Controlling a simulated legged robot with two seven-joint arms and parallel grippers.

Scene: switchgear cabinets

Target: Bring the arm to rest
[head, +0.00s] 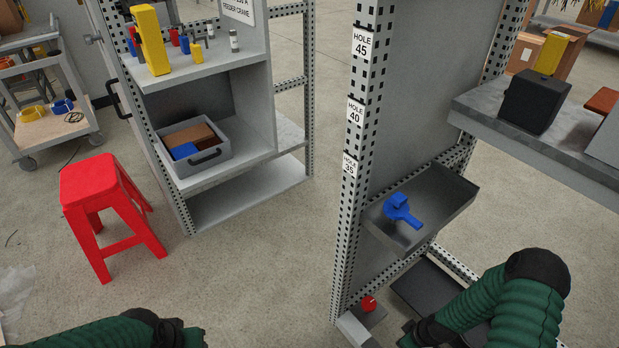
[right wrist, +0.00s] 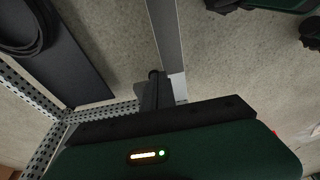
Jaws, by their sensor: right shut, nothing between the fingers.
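My right arm is green with black joints and comes in from the lower right of the head view. Its gripper (head: 408,336) is low beside the foot of the right-hand cabinet frame, partly cut off by the picture's bottom edge. In the right wrist view the dark fingers of this gripper (right wrist: 153,78) are together with nothing between them, over a grey rail. My left arm lies along the bottom left of the head view. Its dark gripper (head: 194,338) is at the bottom edge, and its fingers are too cut off to read.
A perforated upright (head: 350,190) with hole labels stands left of my right arm. A grey tray (head: 445,215) holding a blue part (head: 403,212) juts out above the right gripper. A red knob (head: 368,303) sits low. A red stool (head: 105,205) stands left. Floor between is clear.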

